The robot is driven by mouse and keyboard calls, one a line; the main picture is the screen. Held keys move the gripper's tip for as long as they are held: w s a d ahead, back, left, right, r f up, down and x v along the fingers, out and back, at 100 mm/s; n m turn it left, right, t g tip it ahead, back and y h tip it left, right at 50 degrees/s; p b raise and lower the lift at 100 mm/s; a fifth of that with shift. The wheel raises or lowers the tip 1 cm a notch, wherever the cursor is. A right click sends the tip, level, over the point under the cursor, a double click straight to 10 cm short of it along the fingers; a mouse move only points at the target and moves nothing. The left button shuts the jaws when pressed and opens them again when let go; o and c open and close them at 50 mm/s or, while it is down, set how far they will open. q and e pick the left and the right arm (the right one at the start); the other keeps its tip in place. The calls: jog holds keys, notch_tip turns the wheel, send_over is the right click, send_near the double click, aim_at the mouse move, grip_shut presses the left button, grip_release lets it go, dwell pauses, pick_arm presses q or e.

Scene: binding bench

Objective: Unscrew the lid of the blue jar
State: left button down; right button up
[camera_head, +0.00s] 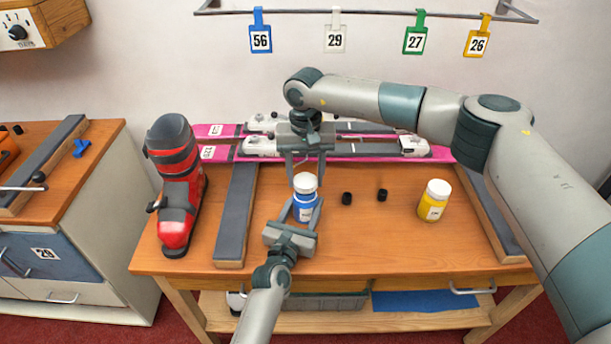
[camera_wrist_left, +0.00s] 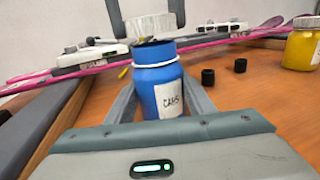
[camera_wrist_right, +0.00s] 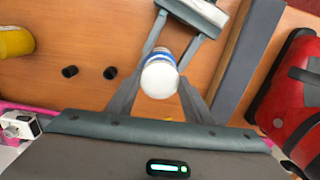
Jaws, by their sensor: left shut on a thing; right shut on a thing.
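The blue jar (camera_head: 305,211) stands upright on the wooden bench; in the left wrist view the jar (camera_wrist_left: 160,92) shows a label on its side. My left gripper (camera_head: 302,207) is shut on the jar's body from the front. The white lid (camera_head: 305,183) is directly above the jar, between the fingers of my right gripper (camera_head: 305,178), which points down and is shut on it. In the left wrist view the lid (camera_wrist_left: 152,27) looks raised, with a dark gap and the blue neck below it. The right wrist view shows the lid (camera_wrist_right: 160,78) from above, hiding the jar's mouth.
Two small black caps (camera_head: 347,198) (camera_head: 382,195) and a yellow jar (camera_head: 434,201) stand to the right. A red ski boot (camera_head: 175,190) and a grey-topped rail (camera_head: 237,215) are on the left. Pink skis (camera_head: 365,151) lie behind.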

aim_at(305, 180)
jog(key=shift+r, duration=2)
pick_arm(q)
jog(key=c, duration=0.7)
grip_release()
jog(key=shift+c, duration=0.2)
jog(key=shift+s, duration=0.1)
jog(key=b+v, duration=0.1)
jog(key=v, duration=1)
jog(key=shift+s+a+b, duration=0.2)
jog(key=shift+s+b, duration=0.1)
jog(key=shift+s, duration=0.05)
pick_arm(e)
jog(key=shift+f, duration=0.8)
